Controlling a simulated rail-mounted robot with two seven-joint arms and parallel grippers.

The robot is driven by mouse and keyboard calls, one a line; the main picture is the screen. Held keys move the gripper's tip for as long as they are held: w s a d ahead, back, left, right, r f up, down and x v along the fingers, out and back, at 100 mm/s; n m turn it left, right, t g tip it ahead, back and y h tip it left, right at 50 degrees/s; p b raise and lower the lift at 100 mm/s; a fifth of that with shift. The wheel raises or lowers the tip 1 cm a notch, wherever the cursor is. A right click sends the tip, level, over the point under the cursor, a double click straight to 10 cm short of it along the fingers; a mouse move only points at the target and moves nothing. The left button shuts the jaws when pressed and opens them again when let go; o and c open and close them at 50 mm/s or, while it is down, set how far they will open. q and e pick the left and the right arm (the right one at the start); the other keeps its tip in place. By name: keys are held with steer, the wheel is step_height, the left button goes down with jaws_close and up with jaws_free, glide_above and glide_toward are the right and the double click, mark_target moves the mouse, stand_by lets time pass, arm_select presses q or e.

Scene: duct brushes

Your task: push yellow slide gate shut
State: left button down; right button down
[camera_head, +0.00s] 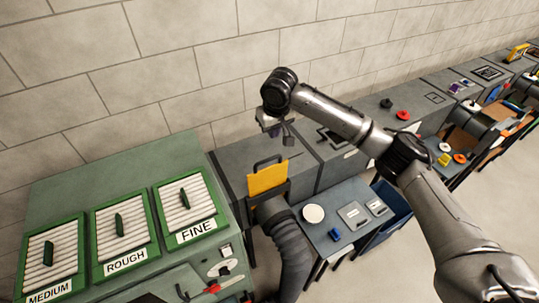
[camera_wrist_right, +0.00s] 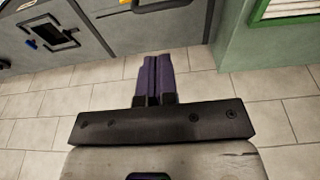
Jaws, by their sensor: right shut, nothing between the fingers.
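The yellow slide gate (camera_head: 267,178) stands upright with its plate showing above a dark frame (camera_head: 271,196). A dark loop handle (camera_head: 268,160) is at its top. My right gripper (camera_head: 288,138) is above and slightly right of the gate in the head view, apart from it in the picture. In the right wrist view its purple fingers (camera_wrist_right: 153,78) are together with nothing between them. A small yellow piece shows at the top edge of the wrist view; I cannot tell if it is the gate. My left gripper is not in view.
A ribbed grey duct (camera_head: 292,252) runs down from the frame. A green cabinet with filter panels labelled FINE (camera_head: 189,206), ROUGH (camera_head: 123,238) and MEDIUM (camera_head: 51,262) stands left. A shelf (camera_head: 330,253) with a white disc (camera_head: 313,213) is at right. The block wall is behind.

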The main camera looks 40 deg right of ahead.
mark_target(269, 159)
steer(key=f, duration=0.4)
steer(key=w+f+p, duration=0.1)
steer(key=f, duration=0.3)
steer(key=w+f+p, duration=0.1)
steer(key=f, duration=0.3)
steer(key=shift+w+d+f, duration=0.15)
steer(key=shift+d, duration=0.2)
steer(key=shift+w+f+p, duration=0.1)
steer(key=shift+f+p, duration=0.2)
steer(key=shift+f, duration=0.35)
